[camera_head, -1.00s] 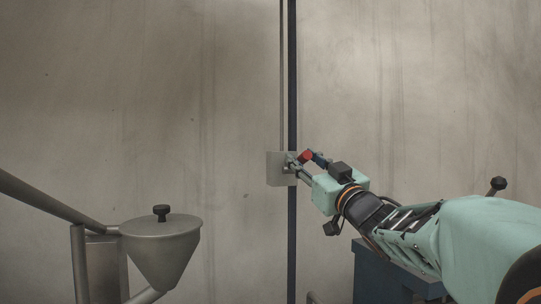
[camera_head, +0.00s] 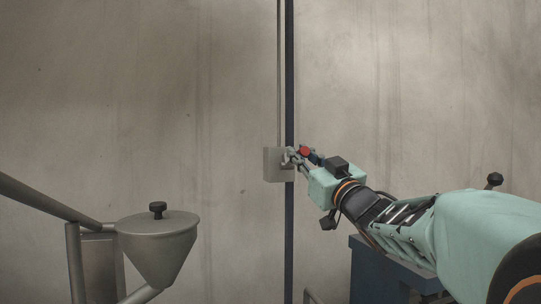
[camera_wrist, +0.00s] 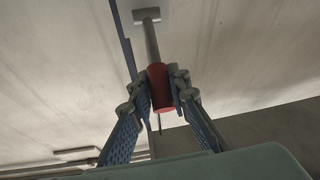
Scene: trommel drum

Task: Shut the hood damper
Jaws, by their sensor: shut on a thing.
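The hood damper's control looks to be a grey box (camera_head: 276,164) on a dark upright post, with a lever ending in a red grip (camera_head: 305,152). In the wrist view the red grip (camera_wrist: 160,90) sits on a grey rod (camera_wrist: 151,42) that runs to a pale mount at the top. My gripper (camera_head: 301,157) is at the red grip, just right of the box. In the wrist view its two fingers (camera_wrist: 162,84) close on the grip from both sides. The damper flap itself cannot be made out.
A dark upright post (camera_head: 289,230) and thin rod run up the stained wall. A metal hopper (camera_head: 158,235) with a black-knobbed lid stands at lower left, beside a slanted pipe (camera_head: 45,202). A blue cabinet (camera_head: 368,272) stands below my arm.

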